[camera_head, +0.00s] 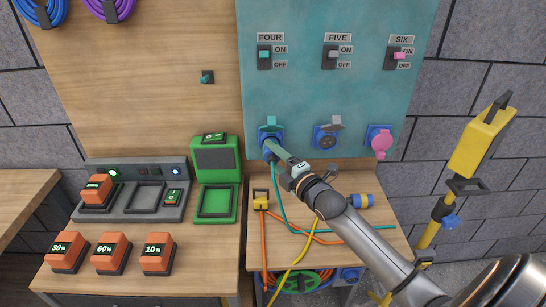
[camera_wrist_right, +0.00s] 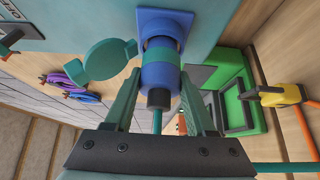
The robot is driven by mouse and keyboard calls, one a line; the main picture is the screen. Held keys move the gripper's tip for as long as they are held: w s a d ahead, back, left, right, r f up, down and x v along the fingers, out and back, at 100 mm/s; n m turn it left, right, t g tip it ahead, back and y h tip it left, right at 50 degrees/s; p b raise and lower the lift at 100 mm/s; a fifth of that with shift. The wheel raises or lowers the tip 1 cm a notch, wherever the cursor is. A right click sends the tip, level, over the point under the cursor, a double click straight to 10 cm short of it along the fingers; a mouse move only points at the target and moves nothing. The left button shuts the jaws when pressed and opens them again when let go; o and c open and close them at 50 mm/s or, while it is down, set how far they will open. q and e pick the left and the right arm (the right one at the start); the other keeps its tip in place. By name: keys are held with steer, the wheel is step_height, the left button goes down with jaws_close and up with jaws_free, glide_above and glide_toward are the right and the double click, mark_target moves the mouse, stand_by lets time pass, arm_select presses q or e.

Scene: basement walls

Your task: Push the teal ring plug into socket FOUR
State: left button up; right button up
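The blue plug with a teal ring (camera_wrist_right: 165,56) is at the mouth of the blue socket under the FOUR label (camera_head: 270,37). Its black rear end and teal cable (camera_head: 275,195) point back toward my gripper. The socket FOUR (camera_wrist_right: 163,22) has its teal lid (camera_wrist_right: 103,60) swung open to one side. How deep the plug sits is hard to tell. My right gripper (camera_wrist_right: 160,85) has a finger on each side of the plug body, close against it, and appears shut on it. In the head view, the right gripper (camera_head: 277,151) largely covers the plug. My left gripper is not in view.
Socket FIVE (camera_head: 326,138) has a grey lid; socket SIX (camera_head: 379,135) has a pink one. Switches are above. A yellow plug (camera_head: 261,201), a blue-yellow plug (camera_head: 360,200) and crossing cables lie on the bench. A green unit (camera_head: 216,155) stands left; a yellow fixture (camera_head: 480,140) stands right.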

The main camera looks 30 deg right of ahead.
steer(key=o, duration=0.5)
steer(key=s+b, duration=0.1)
steer(key=s, duration=1.1)
steer(key=shift+s+d, duration=0.15)
steer(key=shift+s, duration=0.1)
